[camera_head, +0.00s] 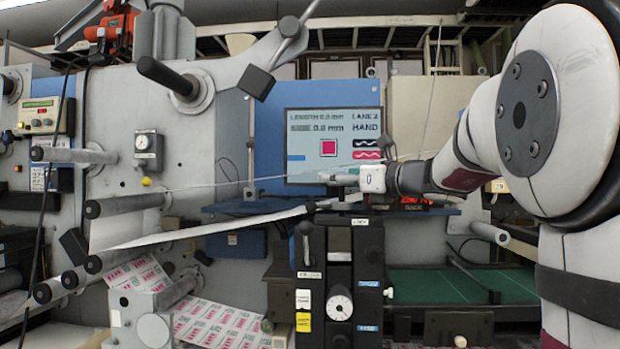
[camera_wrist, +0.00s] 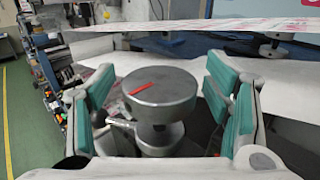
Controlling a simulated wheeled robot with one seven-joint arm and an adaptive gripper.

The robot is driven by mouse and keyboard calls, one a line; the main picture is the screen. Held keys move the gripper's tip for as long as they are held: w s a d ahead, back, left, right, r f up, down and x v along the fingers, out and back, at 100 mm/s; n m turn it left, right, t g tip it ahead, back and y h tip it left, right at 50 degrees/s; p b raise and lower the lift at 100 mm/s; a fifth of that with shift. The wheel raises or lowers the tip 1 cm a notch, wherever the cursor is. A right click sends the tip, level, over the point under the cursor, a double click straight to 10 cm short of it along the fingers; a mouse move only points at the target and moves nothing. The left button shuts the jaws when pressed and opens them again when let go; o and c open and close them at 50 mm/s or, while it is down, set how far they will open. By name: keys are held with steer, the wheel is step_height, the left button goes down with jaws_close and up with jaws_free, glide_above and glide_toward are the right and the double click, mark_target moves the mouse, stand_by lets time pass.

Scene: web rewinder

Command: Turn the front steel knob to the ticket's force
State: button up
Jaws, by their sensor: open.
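In the wrist view a round steel knob (camera_wrist: 158,98) with a red mark on its flat top stands on a narrower neck. My gripper (camera_wrist: 162,105) is open, with one green-padded finger on each side of the knob and a visible gap on both sides. In the head view my gripper (camera_head: 342,178) reaches in from the right, in front of the lower edge of the screen. I cannot make out the steel knob there. No ticket with a readable force shows.
The screen (camera_head: 333,145) reads 0.0 mm, LANE 2 and HAND. A black control column (camera_head: 341,265) with a white dial stands below my gripper. Rollers (camera_head: 125,204) and a white web (camera_head: 205,228) lie to the left. In the wrist view a printed web (camera_wrist: 230,27) crosses behind the knob.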

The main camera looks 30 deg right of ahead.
steer(key=c, duration=1.1)
steer(key=shift+c, duration=0.2)
steer(key=shift+w+h+b, duration=0.1)
steer(key=shift+h+b, duration=0.2)
steer(key=shift+b, duration=0.05)
